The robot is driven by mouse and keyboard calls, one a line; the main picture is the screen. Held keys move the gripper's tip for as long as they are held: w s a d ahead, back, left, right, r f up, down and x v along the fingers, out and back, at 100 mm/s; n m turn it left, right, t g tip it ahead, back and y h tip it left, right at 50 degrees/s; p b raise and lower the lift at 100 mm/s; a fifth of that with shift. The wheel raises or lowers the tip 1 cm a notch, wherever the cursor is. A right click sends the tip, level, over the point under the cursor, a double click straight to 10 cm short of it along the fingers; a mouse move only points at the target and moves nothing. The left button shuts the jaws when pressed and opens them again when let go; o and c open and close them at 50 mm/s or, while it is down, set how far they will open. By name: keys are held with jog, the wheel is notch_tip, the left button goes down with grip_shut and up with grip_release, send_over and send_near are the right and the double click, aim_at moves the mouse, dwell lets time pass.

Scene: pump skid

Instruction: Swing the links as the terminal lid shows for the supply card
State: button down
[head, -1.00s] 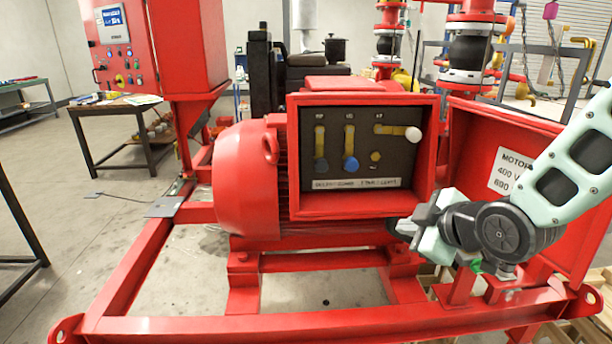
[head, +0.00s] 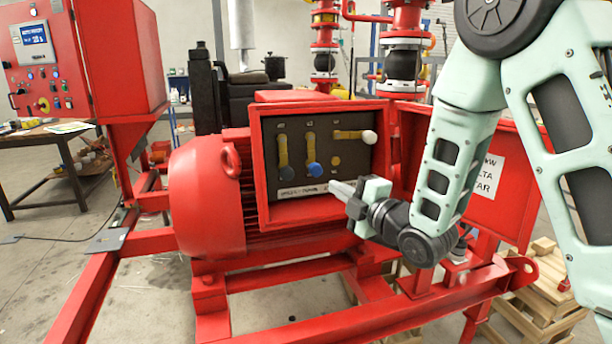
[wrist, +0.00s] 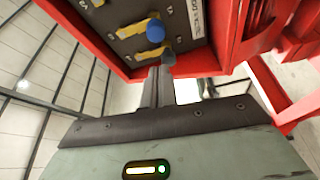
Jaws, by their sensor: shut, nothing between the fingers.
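The open terminal box (head: 384,155) on the red motor has a dark panel with three brass links. The left link (head: 283,150) stands upright with a dark knob (head: 286,173) at its lower end. The middle link (head: 310,144) is also upright, with a blue knob (head: 314,170) at its lower end. The right link (head: 348,135) lies level, its white knob (head: 370,137) at the right. The lid (head: 508,150) hangs open at right, its label (head: 487,177) partly hidden by my arm. My gripper (head: 332,186) is shut and empty at the box's lower edge; in the wrist view the blue knob (wrist: 155,31) is just beyond its fingertips.
The red skid frame (head: 300,327) runs below the motor. A control cabinet (head: 118,60) stands at left, with a table (head: 45,143) behind it. Wooden pallets (head: 540,300) lie at lower right. Red pipework (head: 405,20) rises behind the box.

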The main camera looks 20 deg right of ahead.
aim_at(314, 155)
jog(key=p+x, duration=0.2)
jog(key=x, duration=0.8)
jog(key=shift+p, duration=0.4)
